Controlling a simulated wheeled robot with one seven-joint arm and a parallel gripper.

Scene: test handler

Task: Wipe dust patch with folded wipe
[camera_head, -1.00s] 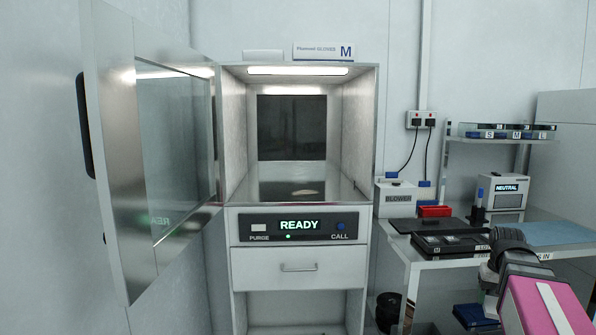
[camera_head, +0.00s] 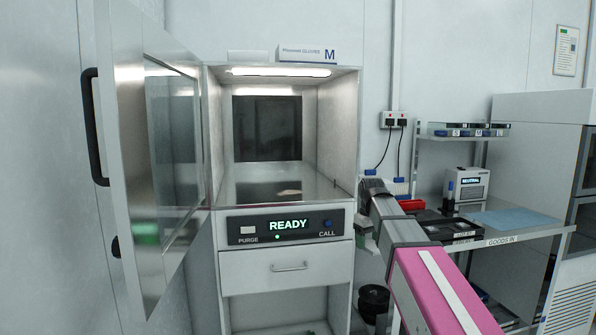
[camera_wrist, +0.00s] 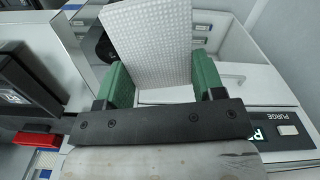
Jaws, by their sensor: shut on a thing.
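The folded wipe (camera_wrist: 150,40) is a white, dimpled sheet in the wrist view. My gripper (camera_wrist: 162,80) is shut on it, with a green finger on each side, and the sheet sticks out beyond the fingers. In the head view the end of my arm is in front of the cabinet's right side, outside the chamber. The dust patch (camera_head: 289,192) is a small pale beige smear on the shiny floor of the open cabinet (camera_head: 245,190). The wipe is apart from the patch. The wipe cannot be made out in the head view.
The cabinet's glass door (camera_head: 172,150) stands open at the left. Its panel (camera_head: 287,226) reads READY, with a drawer (camera_head: 288,267) below. A side bench (camera_head: 520,236) at the right holds a blue mat (camera_head: 515,221), a red bin (camera_head: 411,204) and a NEUTRAL box (camera_head: 470,184). The chamber is otherwise clear.

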